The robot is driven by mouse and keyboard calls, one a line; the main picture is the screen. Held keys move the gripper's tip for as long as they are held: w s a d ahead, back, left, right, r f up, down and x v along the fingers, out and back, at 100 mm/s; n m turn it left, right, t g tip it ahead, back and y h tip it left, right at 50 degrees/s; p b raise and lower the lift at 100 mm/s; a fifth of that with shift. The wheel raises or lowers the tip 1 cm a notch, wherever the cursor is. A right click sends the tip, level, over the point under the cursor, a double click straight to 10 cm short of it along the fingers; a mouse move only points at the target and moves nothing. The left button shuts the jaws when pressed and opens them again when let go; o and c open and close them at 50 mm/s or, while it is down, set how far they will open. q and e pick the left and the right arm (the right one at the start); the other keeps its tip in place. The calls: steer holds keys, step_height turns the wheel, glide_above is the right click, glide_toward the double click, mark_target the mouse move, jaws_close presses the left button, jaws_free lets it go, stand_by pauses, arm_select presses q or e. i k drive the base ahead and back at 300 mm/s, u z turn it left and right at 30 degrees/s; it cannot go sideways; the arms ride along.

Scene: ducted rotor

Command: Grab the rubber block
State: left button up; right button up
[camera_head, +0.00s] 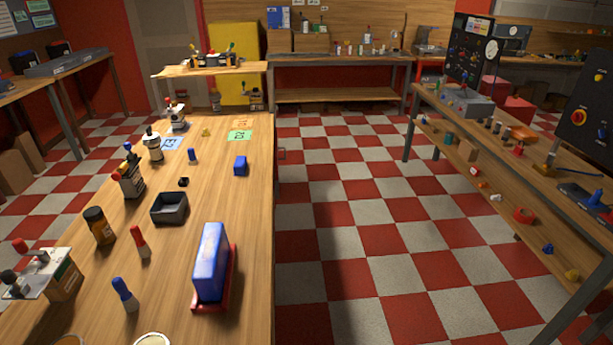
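A large blue block (210,258) with pale marks stands upright on its long edge on a red base (230,290), near the right edge of the wooden table. A smaller plain blue block (240,166) lies farther back on the same table. I cannot tell from its looks which of these is the rubber one. Neither of my grippers is in view.
The wooden table (190,215) also holds a dark open tray (169,207), a brown jar (99,225), a red-tipped bottle (140,242) and a blue-tipped bottle (125,294). The checkered floor (370,230) to the right is clear, before a bench (480,155).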

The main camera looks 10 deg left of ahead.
mark_target(240, 166)
steer(key=z, duration=0.55)
steer(key=k, duration=0.65)
steer(key=z, duration=0.4)
steer(key=i, duration=1.6)
steer(key=u, duration=0.5)
steer(key=i, duration=2.65)
steer(key=u, duration=0.85)
steer(key=i, duration=1.5)
steer(key=u, duration=1.85)
steer(key=i, duration=1.15)
steer(key=u, duration=0.75)
